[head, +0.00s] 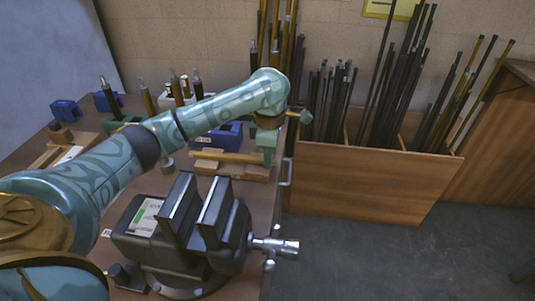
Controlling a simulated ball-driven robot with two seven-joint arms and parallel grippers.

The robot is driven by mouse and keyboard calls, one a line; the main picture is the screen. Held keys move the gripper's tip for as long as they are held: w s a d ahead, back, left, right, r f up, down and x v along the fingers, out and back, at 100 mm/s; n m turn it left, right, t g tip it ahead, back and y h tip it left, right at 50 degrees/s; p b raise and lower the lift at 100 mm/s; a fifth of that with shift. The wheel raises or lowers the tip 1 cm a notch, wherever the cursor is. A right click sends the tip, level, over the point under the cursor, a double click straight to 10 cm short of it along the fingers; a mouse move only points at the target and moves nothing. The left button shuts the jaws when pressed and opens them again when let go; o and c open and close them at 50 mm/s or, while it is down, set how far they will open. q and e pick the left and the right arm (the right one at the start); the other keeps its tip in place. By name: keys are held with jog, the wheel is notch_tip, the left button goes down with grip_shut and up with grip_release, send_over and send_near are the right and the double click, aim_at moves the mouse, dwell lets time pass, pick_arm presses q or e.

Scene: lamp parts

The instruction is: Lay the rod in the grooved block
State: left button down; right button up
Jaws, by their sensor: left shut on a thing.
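A brass-coloured rod (228,157) lies level over the bench, running left from my left gripper (267,158). The gripper points down and is shut on the rod's right end. A light wooden block (235,171) is directly below the rod; I cannot tell whether rod and block touch. Any groove is too small or hidden to make out. A blue block (224,137) stands just behind the rod, partly covered by my arm. My right gripper is not in view.
A large dark vise (180,230) stands at the front of the bench, its handle (275,246) past the edge. Upright rods and small blocks crowd the back. A wooden bin (365,185) of long rods stands on the floor to the right.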

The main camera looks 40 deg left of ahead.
pick_arm(q)
jog(key=shift+s+d+f, duration=0.1)
jog(key=shift+d+f, duration=0.2)
jog(key=shift+f, duration=0.05)
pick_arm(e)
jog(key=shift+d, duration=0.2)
pick_arm(q)
jog(key=c, duration=1.3)
grip_release()
jog(key=shift+d, duration=0.1)
jog(key=shift+c, duration=0.2)
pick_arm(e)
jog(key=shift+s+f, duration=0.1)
pick_arm(q)
notch_tip(320, 180, up, 17)
jog(key=p, duration=0.8)
jog(key=shift+w+p, duration=0.2)
jog(key=shift+p, duration=0.1)
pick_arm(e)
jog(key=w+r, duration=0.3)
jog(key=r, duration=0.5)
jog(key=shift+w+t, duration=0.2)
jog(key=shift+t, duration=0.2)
pick_arm(q)
jog(key=shift+f, duration=0.1)
